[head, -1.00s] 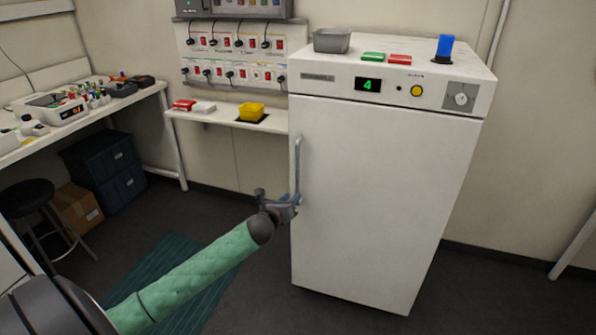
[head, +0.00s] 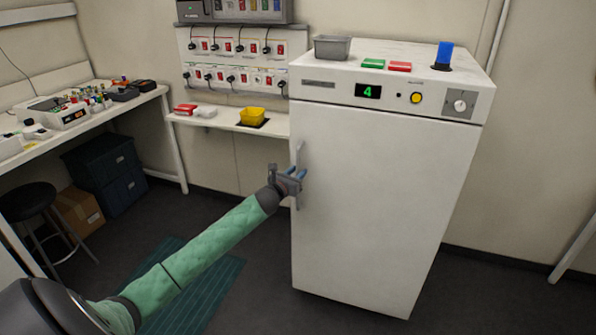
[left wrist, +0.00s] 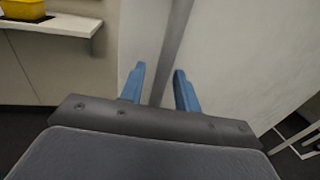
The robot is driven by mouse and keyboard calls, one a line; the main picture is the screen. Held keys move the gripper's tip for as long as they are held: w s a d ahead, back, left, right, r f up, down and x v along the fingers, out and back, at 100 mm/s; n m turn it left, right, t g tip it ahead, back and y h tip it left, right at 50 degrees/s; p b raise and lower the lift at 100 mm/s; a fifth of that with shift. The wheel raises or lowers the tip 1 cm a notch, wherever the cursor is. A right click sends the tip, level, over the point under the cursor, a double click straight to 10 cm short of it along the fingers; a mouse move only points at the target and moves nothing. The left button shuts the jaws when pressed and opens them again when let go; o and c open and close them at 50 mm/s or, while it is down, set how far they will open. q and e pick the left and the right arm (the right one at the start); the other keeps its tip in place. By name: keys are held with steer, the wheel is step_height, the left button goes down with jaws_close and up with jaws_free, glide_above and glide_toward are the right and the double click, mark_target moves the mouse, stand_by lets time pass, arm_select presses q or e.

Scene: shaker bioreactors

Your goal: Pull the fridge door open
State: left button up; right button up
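The white fridge (head: 375,200) stands right of centre in the head view with its door shut. Its grey vertical bar handle (head: 299,152) is on the door's left edge. My left gripper (head: 300,176) is at the handle, around its middle or lower part. In the left wrist view, the two blue fingers of my left gripper (left wrist: 159,88) are apart, and the handle bar (left wrist: 175,45) runs down between them. A gap shows between the bar and at least the right finger. The lower end of the handle is partly hidden by the gripper. My right gripper is not in view.
A grey tray (head: 332,47), green and red boxes and a blue container (head: 444,53) stand on the fridge top. A wall shelf (head: 225,121) with a yellow bin (head: 252,116) is left of the handle. A workbench and stool (head: 29,199) are further left. Floor before the fridge is clear.

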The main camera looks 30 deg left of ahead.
arm_select(q)
steer(key=shift+w, duration=0.5)
jaws_close()
steer(key=shift+d, duration=0.1)
